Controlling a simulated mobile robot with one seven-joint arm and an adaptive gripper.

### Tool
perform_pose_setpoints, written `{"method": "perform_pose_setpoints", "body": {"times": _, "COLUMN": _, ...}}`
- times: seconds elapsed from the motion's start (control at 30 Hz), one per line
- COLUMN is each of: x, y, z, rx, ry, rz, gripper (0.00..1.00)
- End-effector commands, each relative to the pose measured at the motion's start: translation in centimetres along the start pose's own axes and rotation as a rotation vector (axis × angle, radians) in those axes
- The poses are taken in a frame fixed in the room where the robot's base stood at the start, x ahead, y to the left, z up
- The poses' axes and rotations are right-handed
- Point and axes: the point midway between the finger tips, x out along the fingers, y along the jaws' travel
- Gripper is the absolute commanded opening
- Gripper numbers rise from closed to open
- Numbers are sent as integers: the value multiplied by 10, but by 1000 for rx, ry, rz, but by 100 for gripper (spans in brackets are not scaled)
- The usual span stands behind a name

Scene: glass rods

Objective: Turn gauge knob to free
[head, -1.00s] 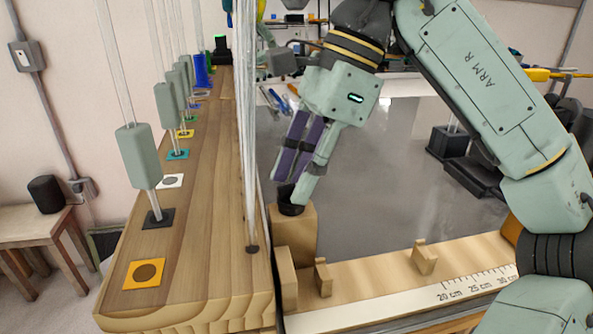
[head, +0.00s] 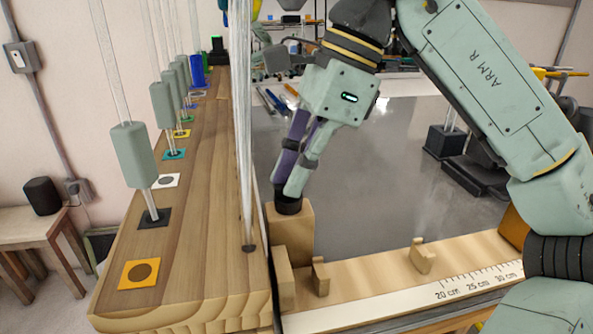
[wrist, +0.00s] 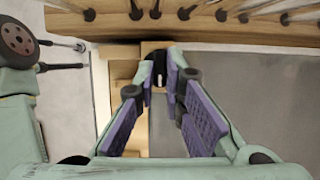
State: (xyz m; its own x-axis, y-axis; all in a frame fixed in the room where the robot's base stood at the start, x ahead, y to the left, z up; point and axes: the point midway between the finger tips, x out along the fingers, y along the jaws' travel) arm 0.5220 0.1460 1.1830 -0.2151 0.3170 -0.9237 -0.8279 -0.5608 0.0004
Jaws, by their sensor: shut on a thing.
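The gauge knob (head: 288,205) is a small black knob on top of a wooden block (head: 291,236) at the near end of the gauge. My gripper (head: 287,190) points down at it, with its fingertips closed on the knob's sides. In the wrist view the black knob (wrist: 159,68) shows between the two fingertips, and a pale mark is visible on it. The fingers' purple pads lie on either side. The fingertips partly hide the knob, so I cannot read its setting.
A wooden bench (head: 190,225) with glass rods in grey-green sleeves stands to the left. The gauge's ruler strip (head: 480,285) runs right, with small wooden pegs (head: 422,256) above it.

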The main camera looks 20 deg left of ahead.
Motion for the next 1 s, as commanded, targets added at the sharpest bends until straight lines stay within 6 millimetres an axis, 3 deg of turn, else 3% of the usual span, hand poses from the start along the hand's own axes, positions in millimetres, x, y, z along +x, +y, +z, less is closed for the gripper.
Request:
{"method": "perform_pose_setpoints", "body": {"times": 0.27, "x": 0, "y": 0, "z": 0, "rx": 17, "ry": 1, "rz": -7, "gripper": 0}}
{"method": "perform_pose_setpoints", "body": {"times": 0.3, "x": 0, "y": 0, "z": 0, "rx": 17, "ry": 1, "rz": -7, "gripper": 12}}
{"method": "perform_pose_setpoints", "body": {"times": 0.57, "x": 0, "y": 0, "z": 0, "rx": 16, "ry": 0, "rz": -7, "gripper": 29}}
{"method": "perform_pose_setpoints", "body": {"times": 0.87, "x": -1, "y": 0, "z": 0, "rx": 15, "ry": 0, "rz": -7, "gripper": 30}}
{"method": "perform_pose_setpoints", "body": {"times": 1.0, "x": -13, "y": 0, "z": 0, "rx": 16, "ry": 1, "rz": -7, "gripper": 30}}
